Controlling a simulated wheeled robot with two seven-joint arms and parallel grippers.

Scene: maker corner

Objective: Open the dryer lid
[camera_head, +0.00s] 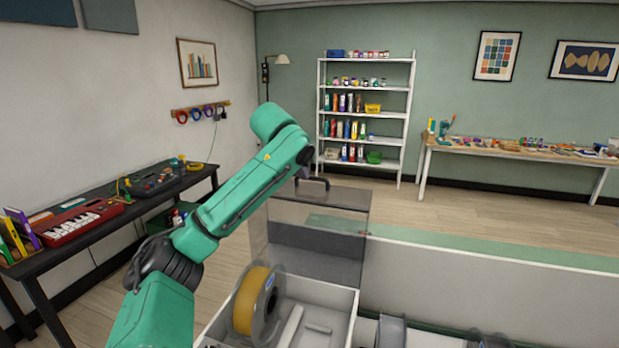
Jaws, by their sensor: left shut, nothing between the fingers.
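The dryer (335,312) is a white open-topped box at the bottom middle, with a yellow filament spool (248,302) inside. Its smoky see-through lid (330,240) stands raised, roughly upright, at the back of the box. A dark handle (318,181) sits at the lid's top edge. My left arm comes in from the lower left and bends down at the lid. My left gripper (302,173) is shut and empty beside the handle; it shows small, and I cannot tell whether it touches the handle. My right gripper is out of view.
A long white panel with a green top strip (480,258) runs to the right of the dryer. Dark round parts (392,332) show at the bottom edge. A black desk (95,220) with a red keyboard (80,222) is at left. Shelves (365,118) and a workbench (520,155) stand far back.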

